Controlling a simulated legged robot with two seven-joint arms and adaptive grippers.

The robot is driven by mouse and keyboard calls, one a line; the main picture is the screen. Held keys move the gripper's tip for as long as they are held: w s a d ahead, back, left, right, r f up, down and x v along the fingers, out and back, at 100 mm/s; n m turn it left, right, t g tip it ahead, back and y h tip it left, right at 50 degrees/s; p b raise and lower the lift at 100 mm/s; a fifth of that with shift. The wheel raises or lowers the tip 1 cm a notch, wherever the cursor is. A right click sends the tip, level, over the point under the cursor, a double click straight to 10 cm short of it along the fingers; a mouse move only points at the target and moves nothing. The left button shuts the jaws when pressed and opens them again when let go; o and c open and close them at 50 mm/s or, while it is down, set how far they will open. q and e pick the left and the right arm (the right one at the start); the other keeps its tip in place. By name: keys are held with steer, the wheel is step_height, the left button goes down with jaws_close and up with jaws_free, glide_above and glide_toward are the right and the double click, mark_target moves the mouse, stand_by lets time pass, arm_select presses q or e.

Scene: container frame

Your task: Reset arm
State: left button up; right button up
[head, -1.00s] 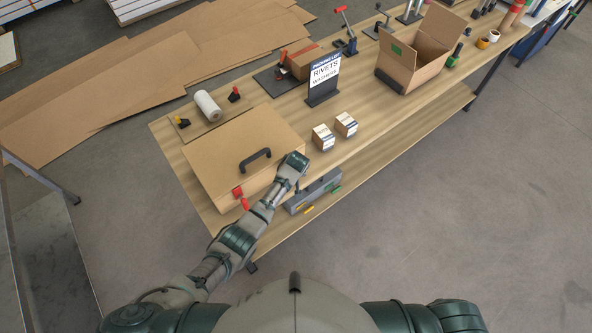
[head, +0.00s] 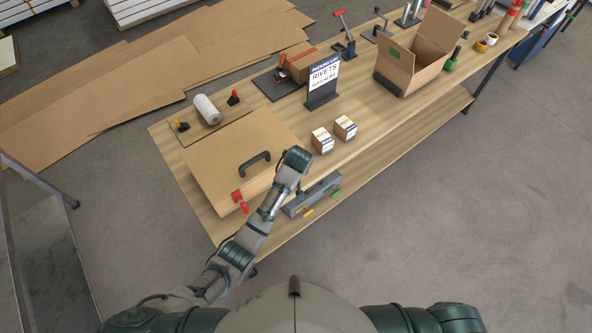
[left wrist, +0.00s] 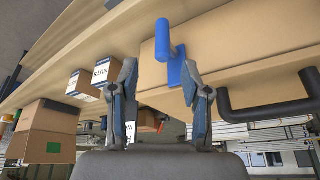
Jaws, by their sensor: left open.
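My left arm reaches from the lower left of the head view to the front edge of the workbench. Its wrist (head: 297,160) is beside the right end of a tan case with a black handle (head: 256,163); the fingers are hidden there. In the left wrist view my left gripper (left wrist: 160,72) is open, its two fingers apart. A blue T-shaped part (left wrist: 178,62) shows beyond and between the fingers; I cannot tell whether they touch it. The black handle (left wrist: 268,108) is to the right. My right gripper is not in view.
Two small cartons (head: 322,140) stand right of the case. A rivets sign (head: 323,82), an open cardboard box (head: 417,60) and a paper roll (head: 207,109) are on the workbench (head: 400,122). Floor at right is clear.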

arm_select(q)
steer(key=s+a+f+g+h, duration=0.1)
steer(key=s+a+f, duration=0.3)
steer(key=s+a, duration=0.15)
steer(key=s+a+f, duration=0.4)
steer(key=s, duration=0.3)
steer(key=s+a+r+m, duration=0.1)
steer(key=s+a, duration=0.5)
steer(key=s, duration=0.4)
steer(key=s+a+r+m, duration=0.1)
steer(key=s+a, duration=0.6)
steer(key=s, duration=0.3)
step_height(320, 180, down, 32)
steer(key=s+g+b, duration=0.1)
steer(key=s+b, duration=0.1)
steer(key=b, duration=0.4)
steer(key=s+a+f+g+b, duration=0.1)
steer(key=s+a+f+b, duration=0.2)
steer(key=s+f, duration=1.4)
steer(key=shift+f+m+y, duration=0.3)
steer(key=shift+f+m, duration=0.1)
steer(key=shift+f, duration=0.55)
